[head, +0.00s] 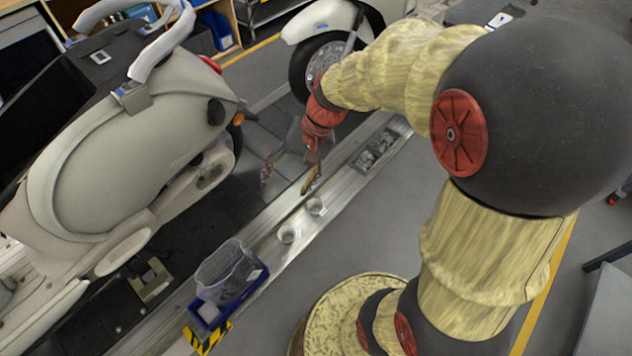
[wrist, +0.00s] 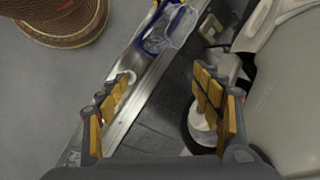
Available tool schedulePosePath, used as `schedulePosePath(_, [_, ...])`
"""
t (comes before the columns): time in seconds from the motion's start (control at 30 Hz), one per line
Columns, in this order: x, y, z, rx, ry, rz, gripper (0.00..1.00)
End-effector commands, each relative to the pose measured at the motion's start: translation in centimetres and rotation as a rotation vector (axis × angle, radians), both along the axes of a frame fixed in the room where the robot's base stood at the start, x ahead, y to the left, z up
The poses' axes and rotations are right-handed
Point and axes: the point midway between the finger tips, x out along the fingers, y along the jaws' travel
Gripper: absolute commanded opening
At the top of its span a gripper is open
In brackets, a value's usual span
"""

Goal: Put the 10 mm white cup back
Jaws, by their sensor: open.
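Two small pale cups stand on the metal rail of the conveyor in the head view: one nearer the blue bin (head: 287,234) and one closer to my gripper (head: 316,206). I cannot tell which is the 10 mm one, as no marking is readable. My gripper (head: 311,180) is above the rail, just beyond the closer cup and apart from both cups. In the wrist view my gripper (wrist: 162,98) has its yellow-padded fingers wide apart with nothing between them. A small pale round shape (wrist: 125,77), perhaps a cup, shows on the rail, partly hidden by the left finger.
A blue bin with a clear liner (head: 228,272) sits at the near end of the rail. A grey tray of small parts (head: 377,149) lies farther along it. A cream scooter (head: 130,150) stands on the dark slats left of the rail. Another scooter's wheel (head: 318,65) is behind.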

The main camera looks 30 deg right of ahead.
Motion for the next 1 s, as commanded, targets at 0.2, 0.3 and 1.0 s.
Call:
schedulePosePath(0.2, [-4.7, 0.6, 6.1, -0.218, -0.186, 0.187, 0.66])
schedulePosePath(0.3, [-6.8, 0.4, 8.3, -0.318, -0.275, 0.259, 0.66])
schedulePosePath(1.0, [-12.0, -1.2, 13.2, -0.581, -0.527, 0.413, 0.66])
